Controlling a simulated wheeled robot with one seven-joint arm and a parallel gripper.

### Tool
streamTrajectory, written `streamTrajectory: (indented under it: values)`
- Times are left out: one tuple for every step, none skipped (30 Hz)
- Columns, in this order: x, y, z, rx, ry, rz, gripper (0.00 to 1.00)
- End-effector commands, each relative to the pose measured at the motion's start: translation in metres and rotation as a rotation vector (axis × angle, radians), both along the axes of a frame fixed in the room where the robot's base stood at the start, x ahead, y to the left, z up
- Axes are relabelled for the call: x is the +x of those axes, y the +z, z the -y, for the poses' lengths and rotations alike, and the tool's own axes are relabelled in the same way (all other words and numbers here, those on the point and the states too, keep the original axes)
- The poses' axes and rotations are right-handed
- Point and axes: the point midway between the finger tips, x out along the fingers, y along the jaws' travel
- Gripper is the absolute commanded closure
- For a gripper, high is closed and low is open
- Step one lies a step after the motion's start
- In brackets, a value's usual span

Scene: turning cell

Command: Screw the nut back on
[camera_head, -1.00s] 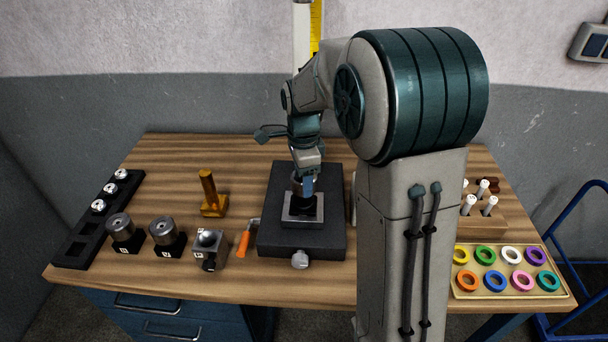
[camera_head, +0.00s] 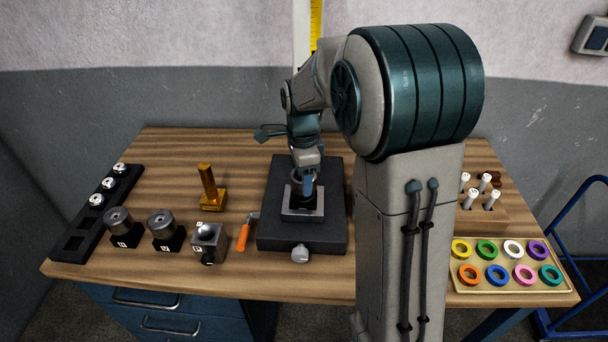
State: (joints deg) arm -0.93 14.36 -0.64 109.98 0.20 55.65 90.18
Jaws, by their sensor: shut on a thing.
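My gripper (camera_head: 305,186) points down over the middle of the black fixture block (camera_head: 281,228) on the bench. Its blue finger shows in front. It is shut on the nut, which is mostly hidden by the fingers and wrist and shows only as something dark and small. Below it a square grey metal plate (camera_head: 294,217) with a dark centre sits on the block. I cannot tell whether the nut touches the thread or how far it is on.
An orange-handled tool (camera_head: 243,237) lies left of the block, near a brass stand (camera_head: 211,196) and several metal pieces on black bases. A black rack (camera_head: 78,243) is far left. A ring tray (camera_head: 500,289) and a wooden peg holder (camera_head: 482,217) are right, beyond my arm.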

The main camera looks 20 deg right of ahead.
Motion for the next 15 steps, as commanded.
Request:
streamTrajectory:
  values:
    - [0.0001,0.0002,0.0001,0.0,0.0,0.0,0.7]
    - [0.0001,0.0002,0.0001,0.0,0.0,0.0,0.7]
    - [0.0001,0.0002,0.0002,0.0,0.0,0.0,0.7]
    - [0.0001,0.0002,0.0001,0.0,0.0,0.0,0.7]
    - [0.0001,0.0001,0.0001,0.0,0.0,0.0,0.7]
    - [0.0001,-0.0001,0.0001,0.0,0.0,0.0,0.7]
    - [0.0001,-0.0003,0.0002,0.0,0.0,0.0,0.7]
    - [0.0001,-0.0006,0.0002,0.0,0.0,0.0,0.7]
    - [0.0001,-0.001,0.0002,0.0,0.0,0.0,0.7]
    - [0.0001,-0.0014,0.0002,0.0,0.0,0.0,0.7]
    - [0.0001,-0.0017,0.0002,0.0,0.0,0.0,0.7]
    - [0.0001,-0.0023,0.0002,0.0,0.0,0.0,0.7]
    - [0.0001,-0.0027,0.0002,0.0,0.0,0.0,0.7]
    - [0.0001,-0.0031,0.0002,0.0,0.0,0.0,0.7]
    - [0.0001,-0.0036,0.0002,0.0,0.0,0.0,0.7]
